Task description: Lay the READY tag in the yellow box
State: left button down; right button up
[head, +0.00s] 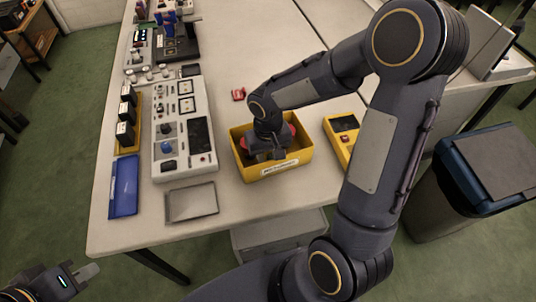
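The yellow box (273,172) stands on the table, open at the top, with a white label on its front wall. My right gripper (270,148) points down into the box, and its fingertips are hidden or too dark to read. Red pieces (245,144) show inside the box on both sides of this gripper. I cannot tell whether one is the READY tag or whether the gripper holds anything. A small red item (238,94) lies on the table behind the box; its lettering is unreadable. My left gripper (88,272) is at the bottom left, off the table, with its finger gap unclear.
A white instrument panel (182,150) stands left of the box, with a grey tray (191,202) in front. A yellow device (341,130) lies right. A blue-rimmed bin (458,179) stands beyond the table.

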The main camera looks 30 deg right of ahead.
notch_tip(320, 180, up, 12)
jog(key=p, duration=0.1)
jog(key=s+a+r+t+y, duration=0.1)
jog(key=s+r+t+y, duration=0.1)
jog(key=s, duration=0.6)
jog(key=s+r+t+y, duration=0.1)
jog(key=s+r+t, duration=0.1)
jog(key=s, duration=0.5)
jog(key=shift+s+a+t+y, duration=0.4)
jog(key=shift+t, duration=0.4)
